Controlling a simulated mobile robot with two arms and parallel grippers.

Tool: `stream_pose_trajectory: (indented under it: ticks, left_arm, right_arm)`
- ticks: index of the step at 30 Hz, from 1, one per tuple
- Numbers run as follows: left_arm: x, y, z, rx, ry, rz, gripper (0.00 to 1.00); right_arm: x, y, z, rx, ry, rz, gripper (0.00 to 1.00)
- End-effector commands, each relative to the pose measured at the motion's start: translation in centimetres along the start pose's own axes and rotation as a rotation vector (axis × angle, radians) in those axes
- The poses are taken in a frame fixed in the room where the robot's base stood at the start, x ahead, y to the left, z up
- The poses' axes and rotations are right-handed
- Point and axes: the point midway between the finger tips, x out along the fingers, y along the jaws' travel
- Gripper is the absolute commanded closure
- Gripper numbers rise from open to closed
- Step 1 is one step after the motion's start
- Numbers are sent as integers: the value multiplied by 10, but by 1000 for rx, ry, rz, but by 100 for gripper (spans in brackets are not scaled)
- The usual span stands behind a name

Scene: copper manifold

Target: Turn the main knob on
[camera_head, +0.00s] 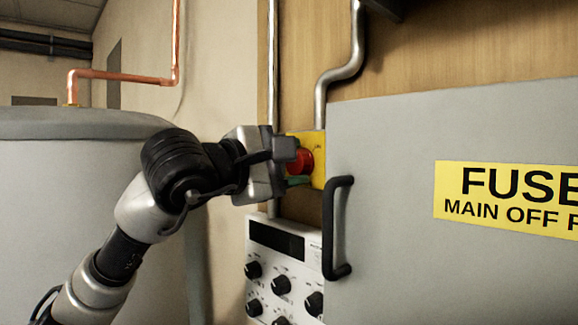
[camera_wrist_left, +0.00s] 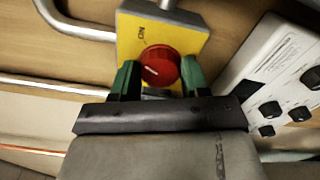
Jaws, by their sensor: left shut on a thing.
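The main knob (camera_head: 301,161) is a round red knob on a yellow plate (camera_head: 319,148) fixed to the wall, left of the grey fuse cabinet. In the left wrist view the knob (camera_wrist_left: 161,66) has a white line across its face, and the yellow plate (camera_wrist_left: 190,40) shows the letters "ON" above the knob. My left gripper (camera_head: 297,165) reaches it from the left. In the left wrist view its two green fingertips (camera_wrist_left: 160,80) stand on either side of the knob, shut on it. My right gripper is in neither view.
The grey cabinet (camera_head: 400,120) with a black handle (camera_head: 337,228) is close on the right. A white control panel (camera_head: 285,270) with several black knobs is below. Metal conduits (camera_head: 341,72) run up the wall. A large grey tank (camera_head: 80,210) stands on the left.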

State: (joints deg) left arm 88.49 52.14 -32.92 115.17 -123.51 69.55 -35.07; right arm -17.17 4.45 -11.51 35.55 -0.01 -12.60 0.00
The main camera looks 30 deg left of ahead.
Motion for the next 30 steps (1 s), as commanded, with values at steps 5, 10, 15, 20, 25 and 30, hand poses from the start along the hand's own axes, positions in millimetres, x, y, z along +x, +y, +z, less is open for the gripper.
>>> stream_pose_trajectory:
  ticks: [5,10,15,20,25,30]
  left_arm:
    - [0,0,0,138,0,-1,78]
    - [0,0,0,237,-1,-1,78]
    - [0,0,0,301,-1,-1,78]
    - [0,-1,0,332,-1,-1,78]
    - [0,-1,0,343,-1,-2,78]
    - [0,-1,0,343,-1,-2,78]
  right_arm:
    - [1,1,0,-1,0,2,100]
    - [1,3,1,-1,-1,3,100]
    - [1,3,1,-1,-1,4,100]
    - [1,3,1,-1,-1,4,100]
    - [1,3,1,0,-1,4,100]
    - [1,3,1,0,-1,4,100]
